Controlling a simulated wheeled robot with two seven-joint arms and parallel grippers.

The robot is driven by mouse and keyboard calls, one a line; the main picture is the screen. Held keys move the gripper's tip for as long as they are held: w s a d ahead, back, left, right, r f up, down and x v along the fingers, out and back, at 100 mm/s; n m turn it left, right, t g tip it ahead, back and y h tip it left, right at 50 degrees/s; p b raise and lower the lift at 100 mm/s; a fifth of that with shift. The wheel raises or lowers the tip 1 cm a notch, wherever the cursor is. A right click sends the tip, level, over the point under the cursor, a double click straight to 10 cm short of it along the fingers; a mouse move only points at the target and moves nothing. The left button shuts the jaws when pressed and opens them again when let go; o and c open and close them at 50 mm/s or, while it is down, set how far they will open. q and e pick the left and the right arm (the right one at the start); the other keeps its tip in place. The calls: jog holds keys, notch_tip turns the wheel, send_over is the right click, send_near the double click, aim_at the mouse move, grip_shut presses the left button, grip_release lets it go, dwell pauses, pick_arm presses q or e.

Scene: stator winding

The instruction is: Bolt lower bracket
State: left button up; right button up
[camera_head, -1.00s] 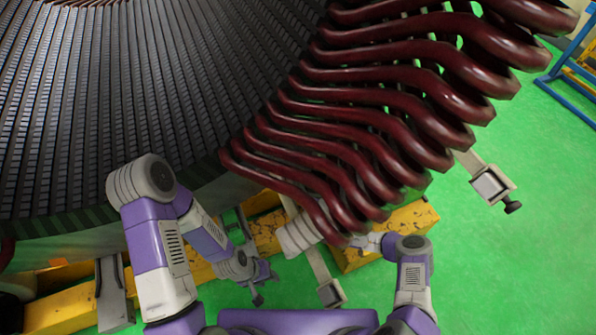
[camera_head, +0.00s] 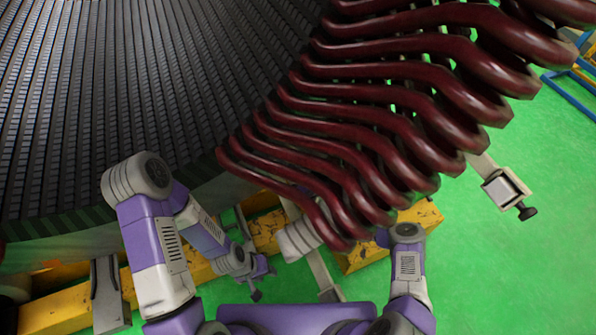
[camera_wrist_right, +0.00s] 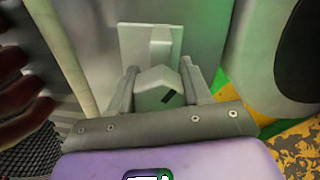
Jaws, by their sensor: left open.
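In the head view, a pale lower bracket arm (camera_head: 320,275) runs down below the red coils, with its upper part hidden. My left gripper (camera_head: 258,284) is to its left, open and apart from it, in front of the yellow beam. My right arm reaches up from the bottom right, and its hand is hidden behind the coils. In the right wrist view, the two fingers of my right gripper (camera_wrist_right: 158,88) stand on either side of a grey block (camera_wrist_right: 155,95) with a dark slot. A light plate (camera_wrist_right: 133,45) is behind it. I cannot tell whether the fingers press on the block.
The large dark stator (camera_head: 130,100) fills the upper left. Thick red coil ends (camera_head: 400,125) overhang the right arm. A bracket with a black knob (camera_head: 525,212) sticks out at the right. Scuffed yellow beams (camera_head: 190,275) run below. Green floor is open at the right.

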jog(key=shift+c, duration=1.3)
jog(key=shift+m+p, duration=0.3)
jog(key=shift+m, duration=0.7)
jog(key=m, duration=0.3)
jog(key=shift+s+a+m, duration=0.1)
jog(key=shift+m, duration=0.2)
jog(key=o, duration=1.1)
jog(key=shift+c, duration=0.2)
